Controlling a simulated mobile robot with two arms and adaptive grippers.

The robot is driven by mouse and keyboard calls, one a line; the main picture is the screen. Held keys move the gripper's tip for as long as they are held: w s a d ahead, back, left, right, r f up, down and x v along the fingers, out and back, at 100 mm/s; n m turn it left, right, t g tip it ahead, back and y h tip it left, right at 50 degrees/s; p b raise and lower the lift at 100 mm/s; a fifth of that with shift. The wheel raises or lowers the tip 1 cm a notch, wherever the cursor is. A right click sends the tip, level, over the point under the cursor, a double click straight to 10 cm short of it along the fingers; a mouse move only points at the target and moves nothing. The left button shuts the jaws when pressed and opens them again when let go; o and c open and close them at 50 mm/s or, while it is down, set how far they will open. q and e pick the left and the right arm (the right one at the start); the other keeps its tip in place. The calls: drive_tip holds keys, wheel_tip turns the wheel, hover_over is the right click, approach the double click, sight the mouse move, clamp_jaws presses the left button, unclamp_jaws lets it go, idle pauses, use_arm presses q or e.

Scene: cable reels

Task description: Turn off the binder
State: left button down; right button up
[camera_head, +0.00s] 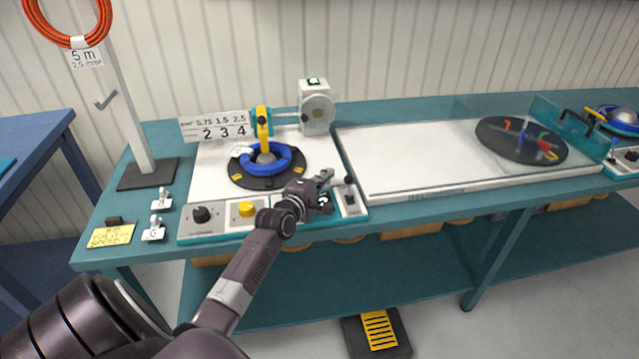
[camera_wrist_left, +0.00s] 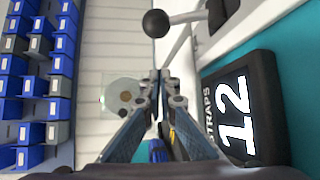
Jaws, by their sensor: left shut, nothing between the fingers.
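The binder stands on the teal bench, with a round black turntable (camera_head: 243,175) holding a blue coil (camera_head: 281,157) under a yellow arm (camera_head: 263,128). Its front panel (camera_head: 226,222) carries a black knob (camera_head: 201,214) and a yellow button (camera_head: 246,209). A small switch box (camera_head: 351,201) sits at the panel's right end. My left gripper (camera_head: 327,175) is shut and empty, above the panel just left of the switch box. In the left wrist view, the closed fingertips (camera_wrist_left: 160,76) are below a black ball on a metal lever (camera_wrist_left: 156,23), beside a black display reading STRAPS 12 (camera_wrist_left: 235,110).
A white-topped table section (camera_head: 420,160) with a dark disc (camera_head: 521,139) lies to the right. A post with an orange cable coil (camera_head: 70,42) stands at the left. A yellow note (camera_head: 110,235) and small tagged hooks (camera_head: 157,225) lie at the front left. A pedal (camera_head: 377,331) is on the floor.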

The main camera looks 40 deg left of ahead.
sight(349, 180)
use_arm(q)
drive_tip(key=d, duration=0.1)
drive_tip(key=d+p, duration=0.1)
drive_tip(key=d+r, duration=0.1)
drive_tip(key=shift+s+d, duration=0.35)
drive_tip(key=shift+d, duration=0.2)
drive_tip(key=shift+f, duration=0.15)
use_arm(e)
drive_tip(key=shift+s+d+r, duration=0.2)
drive_tip(key=shift+s+r, duration=0.5)
drive_tip(key=shift+r, duration=0.2)
use_arm(q)
drive_tip(key=shift+s, duration=0.1)
drive_tip(key=shift+d+b, duration=0.1)
drive_tip(key=shift+b, duration=0.25)
use_arm(e)
drive_tip(key=shift+w+f, duration=0.2)
drive_tip(key=shift+f, duration=0.3)
